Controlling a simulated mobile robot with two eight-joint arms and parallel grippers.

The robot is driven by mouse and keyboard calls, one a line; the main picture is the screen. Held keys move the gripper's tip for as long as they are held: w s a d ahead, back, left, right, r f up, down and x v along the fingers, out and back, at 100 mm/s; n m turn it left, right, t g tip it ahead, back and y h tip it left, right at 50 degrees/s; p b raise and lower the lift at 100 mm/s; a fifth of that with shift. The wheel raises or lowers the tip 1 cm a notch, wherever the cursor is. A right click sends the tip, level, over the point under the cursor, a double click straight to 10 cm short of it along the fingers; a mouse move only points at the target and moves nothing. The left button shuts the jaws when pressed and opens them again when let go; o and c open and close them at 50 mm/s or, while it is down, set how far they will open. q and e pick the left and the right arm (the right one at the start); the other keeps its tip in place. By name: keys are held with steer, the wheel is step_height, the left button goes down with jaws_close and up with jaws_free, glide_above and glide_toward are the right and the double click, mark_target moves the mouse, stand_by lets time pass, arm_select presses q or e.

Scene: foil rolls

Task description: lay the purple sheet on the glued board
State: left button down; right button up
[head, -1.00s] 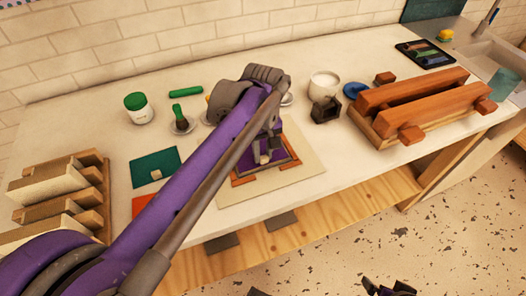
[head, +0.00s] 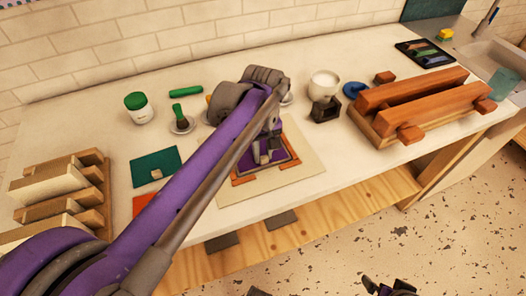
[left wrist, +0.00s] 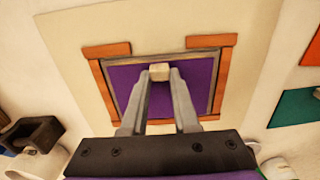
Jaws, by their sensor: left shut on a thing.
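My left gripper (head: 265,157) is shut on a small pale knob (left wrist: 159,72) on the purple sheet (left wrist: 205,78). The sheet lies flat between orange corner strips (left wrist: 225,75) and over a greyish board (left wrist: 104,85), whose edge shows around it in the left wrist view. I cannot tell whether the sheet touches the board or hovers just above it. In the head view the sheet (head: 284,152) is partly hidden by my left gripper and arm. Any glue on the board is covered.
A pale mat (head: 308,170) lies under the strips. Left of it are a teal sheet (head: 150,172) with a knob and an orange sheet (head: 143,203). A dark holder (head: 325,110), white bowl (head: 323,82) and wooden press (head: 420,100) stand to the right; a wooden rack (head: 90,190) stands far left.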

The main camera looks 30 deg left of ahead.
mark_target(263, 156)
arm_select(q)
steer(key=c, duration=0.6)
jaws_free()
steer(key=shift+o, duration=0.2)
steer(key=shift+o, duration=1.4)
steer(key=shift+r, duration=0.15)
steer(key=shift+r+p, duration=2.65)
steer(key=shift+r, duration=0.75)
steer(key=shift+s+f, duration=0.1)
